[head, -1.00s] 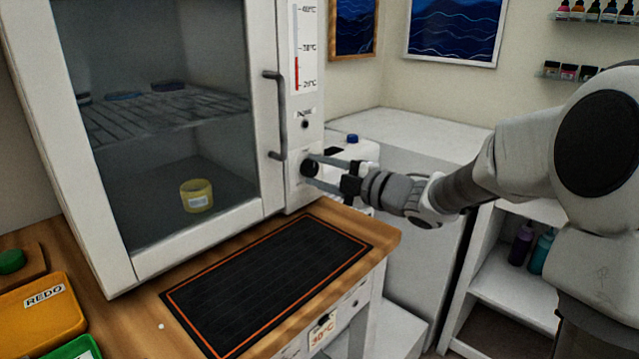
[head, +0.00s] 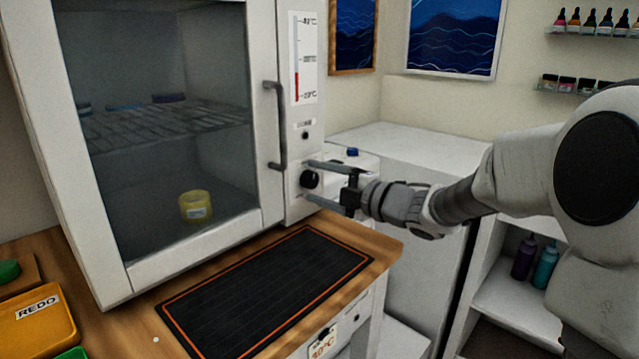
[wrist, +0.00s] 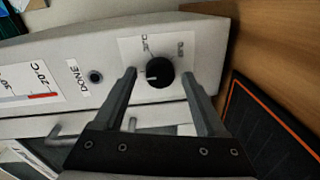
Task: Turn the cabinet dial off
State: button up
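The cabinet dial (head: 309,179) is a round black knob low on the cabinet's white front panel, right of the glass door. In the wrist view the dial (wrist: 160,72) has a white pointer mark facing left, on a white plate with small lettering too blurred to read surely. My gripper (head: 318,182) is open, one finger above the dial and one below. In the wrist view my gripper (wrist: 158,75) has its fingers on either side of the dial, with visible gaps; nothing is held.
The white cabinet (head: 265,150) has a dark door handle (head: 277,125) just above-left of my fingers. A yellow cup (head: 196,206) sits inside. A black mat (head: 265,290) lies on the wooden bench below.

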jog(key=p+v, duration=0.4)
jog(key=v, duration=1.3)
jog(key=shift+d, duration=0.2)
